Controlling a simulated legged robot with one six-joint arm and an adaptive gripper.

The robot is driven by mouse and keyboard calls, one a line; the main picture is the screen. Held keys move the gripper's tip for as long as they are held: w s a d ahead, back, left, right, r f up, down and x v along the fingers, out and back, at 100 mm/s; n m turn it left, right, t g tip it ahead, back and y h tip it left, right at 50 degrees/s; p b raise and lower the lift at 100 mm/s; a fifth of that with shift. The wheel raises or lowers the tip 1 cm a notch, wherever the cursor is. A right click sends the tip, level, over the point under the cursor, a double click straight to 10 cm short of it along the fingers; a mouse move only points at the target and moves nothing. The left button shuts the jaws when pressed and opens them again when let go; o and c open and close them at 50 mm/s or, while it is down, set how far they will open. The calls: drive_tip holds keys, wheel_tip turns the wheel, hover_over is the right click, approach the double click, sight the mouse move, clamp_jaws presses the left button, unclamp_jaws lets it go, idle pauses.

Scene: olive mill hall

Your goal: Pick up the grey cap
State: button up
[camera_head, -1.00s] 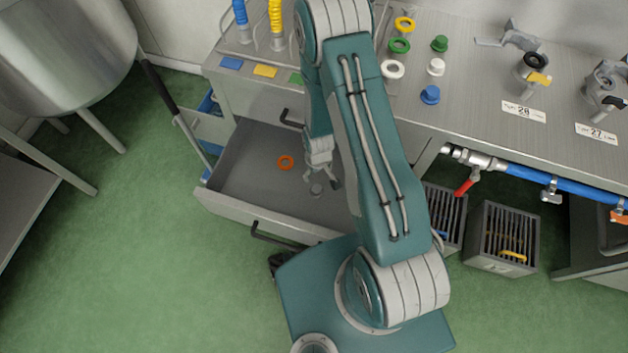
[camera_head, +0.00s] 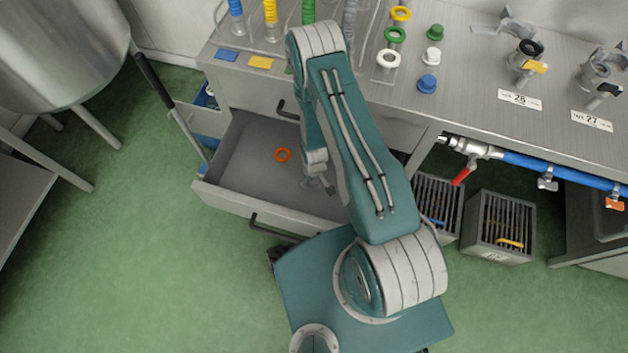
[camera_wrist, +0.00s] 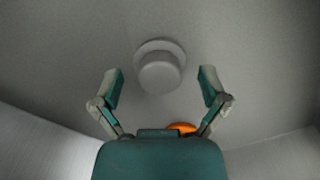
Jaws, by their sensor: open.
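The grey cap (camera_wrist: 160,70) stands in the open drawer (camera_head: 250,175). The wrist view shows its round top and wider base flange on the drawer's grey floor. My gripper (camera_wrist: 163,80) is open, with one finger on each side of the cap in the picture and a gap on both sides. The cap looks slightly beyond the fingertips; I cannot tell the exact depth. In the head view my gripper (camera_head: 320,182) is down inside the drawer, and my arm or gripper hides the cap there.
The drawer's front wall (camera_head: 248,207) is close by. The bench top above holds coloured rings, caps and a blue cap (camera_head: 428,83). Grated bins (camera_head: 497,228) stand at right.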

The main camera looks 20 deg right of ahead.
drive_tip(key=c, duration=1.2)
drive_tip(key=shift+r, duration=0.15)
